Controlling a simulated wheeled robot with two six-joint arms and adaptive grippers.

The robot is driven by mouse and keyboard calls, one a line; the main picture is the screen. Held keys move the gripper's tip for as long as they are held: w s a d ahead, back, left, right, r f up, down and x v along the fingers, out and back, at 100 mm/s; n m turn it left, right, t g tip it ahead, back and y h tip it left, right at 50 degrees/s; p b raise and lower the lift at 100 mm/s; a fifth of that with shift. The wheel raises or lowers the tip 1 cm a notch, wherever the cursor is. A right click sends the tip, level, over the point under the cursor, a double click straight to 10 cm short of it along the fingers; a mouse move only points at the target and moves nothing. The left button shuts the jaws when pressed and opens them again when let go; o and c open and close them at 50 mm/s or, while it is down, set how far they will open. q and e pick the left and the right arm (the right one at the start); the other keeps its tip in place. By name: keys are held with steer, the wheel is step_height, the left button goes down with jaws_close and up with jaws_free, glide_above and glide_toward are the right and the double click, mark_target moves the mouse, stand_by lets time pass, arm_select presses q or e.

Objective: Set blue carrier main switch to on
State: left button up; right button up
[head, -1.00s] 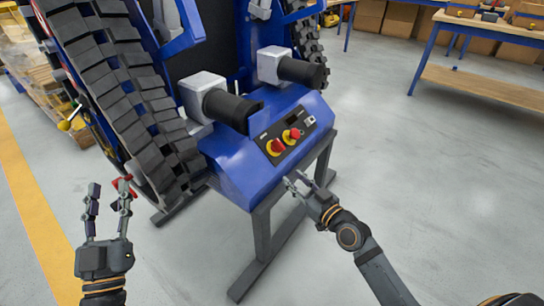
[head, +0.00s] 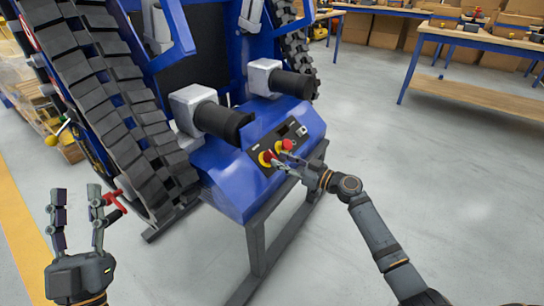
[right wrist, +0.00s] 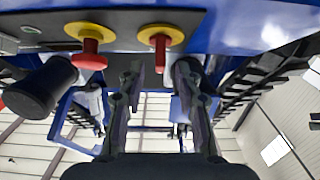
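The blue carrier (head: 222,172) has a dark control panel (head: 272,143) on its sloping front. Two red knobs on yellow plates sit on the panel: a left one (head: 265,157) and a right one (head: 287,145). In the right wrist view the panel is upside down; this red knob (right wrist: 161,48) stands just ahead of and between the open fingers (right wrist: 160,75), and the other knob (right wrist: 91,55) is to the left. Contact cannot be told. My left gripper (head: 78,192) is open and empty, left of the carrier.
Two black-gripped control handles (head: 222,120) (head: 293,83) stick out above the panel. A black track (head: 110,110) and a red lever (head: 112,200) are near my left gripper. Workbenches (head: 480,85) stand at the back right. The floor on the right is clear.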

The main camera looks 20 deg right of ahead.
mark_target(276, 158)
steer(key=x, duration=0.4)
steer(key=shift+w+a, duration=0.15)
steer(key=shift+a, duration=0.05)
jaws_close()
